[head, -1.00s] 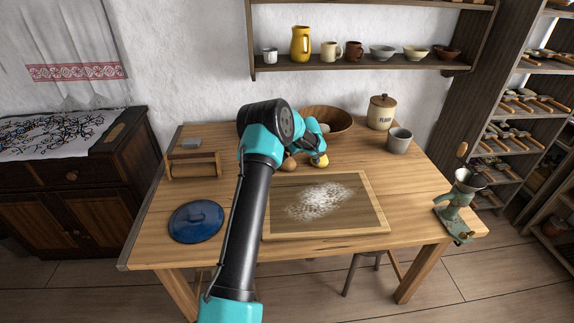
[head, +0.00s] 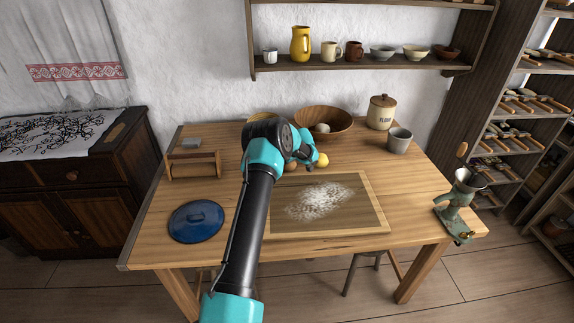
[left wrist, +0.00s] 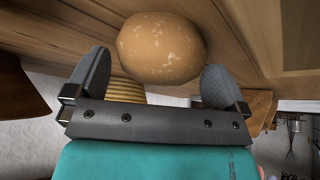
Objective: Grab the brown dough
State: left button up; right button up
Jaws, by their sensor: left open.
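The brown dough (left wrist: 160,47) is a round, floury ball on the table, just beyond and between the spread fingertips of my left gripper (left wrist: 157,75) in the left wrist view. The fingers stand apart on either side of it; I cannot tell whether they touch it. In the head view my left gripper (head: 304,158) is low over the table, and the brown dough (head: 291,167) is mostly hidden beneath it. A yellow ball (head: 322,160) lies just right of the gripper. My right gripper is not in view.
A wooden bowl (head: 336,113) holding a pale ball stands behind the gripper. A floured board (head: 350,222) lies in front. A blue lid (head: 196,222) is at left, and a flour jar (head: 381,113) and grey cup (head: 399,140) are at the back right.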

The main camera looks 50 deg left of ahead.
pick_arm(q)
jog(key=shift+a+f, duration=0.35)
jog(key=shift+f, duration=0.2)
jog(key=c, duration=0.7)
